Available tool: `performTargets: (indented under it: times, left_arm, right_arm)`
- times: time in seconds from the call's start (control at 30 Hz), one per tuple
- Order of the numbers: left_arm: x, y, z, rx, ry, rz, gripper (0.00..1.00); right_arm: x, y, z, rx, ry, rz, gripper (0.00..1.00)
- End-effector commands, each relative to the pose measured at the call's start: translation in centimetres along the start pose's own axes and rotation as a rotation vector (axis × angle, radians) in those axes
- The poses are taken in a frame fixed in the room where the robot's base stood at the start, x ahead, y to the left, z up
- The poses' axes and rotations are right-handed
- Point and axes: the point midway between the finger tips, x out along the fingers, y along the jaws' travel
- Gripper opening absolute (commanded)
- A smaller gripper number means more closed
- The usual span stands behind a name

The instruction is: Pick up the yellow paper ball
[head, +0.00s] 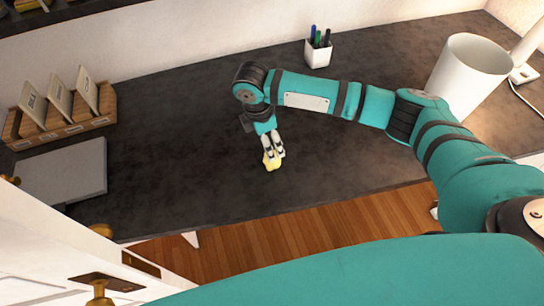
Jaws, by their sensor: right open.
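The yellow paper ball (271,163) lies on the dark desk (190,133), near the middle and towards the front edge. My right gripper (273,151) points down over it, with its fingertips at the ball's upper part. The fingers are open, and they hide part of the ball. Whether they touch it is hard to tell. My left gripper is not in view.
A white pen cup (318,54) stands at the back. A white bin (468,75) is at the right, beside my arm. A wooden file holder (60,122) and a grey flat box (62,171) are at the left. White doors with brass knobs (99,292) are at lower left.

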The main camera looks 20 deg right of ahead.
Motion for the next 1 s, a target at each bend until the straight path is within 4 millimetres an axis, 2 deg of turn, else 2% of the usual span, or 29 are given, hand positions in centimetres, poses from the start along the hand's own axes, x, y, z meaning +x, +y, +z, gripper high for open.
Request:
performTargets:
  times: [0.1,0.23,0.47,0.63,0.8,1.0]
  left_arm:
    - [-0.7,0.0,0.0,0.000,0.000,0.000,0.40]
    - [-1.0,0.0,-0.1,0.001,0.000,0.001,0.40]
    - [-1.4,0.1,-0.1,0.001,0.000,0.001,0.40]
    - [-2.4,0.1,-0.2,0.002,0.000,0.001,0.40]
    - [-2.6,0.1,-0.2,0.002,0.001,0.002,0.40]
    - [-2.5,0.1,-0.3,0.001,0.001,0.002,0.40]
  right_arm:
    - [2.4,-0.1,0.0,0.000,0.000,-0.003,0.77]
    - [4.4,0.0,-0.1,0.000,0.000,0.000,0.77]
    - [6.0,0.1,-0.1,0.000,0.000,0.000,0.77]
    - [8.3,0.3,-0.1,0.001,0.000,-0.001,0.77]
    - [10.3,0.4,-0.1,-0.001,0.001,0.001,0.77]
    - [10.8,0.4,-0.1,-0.001,0.001,0.002,0.77]
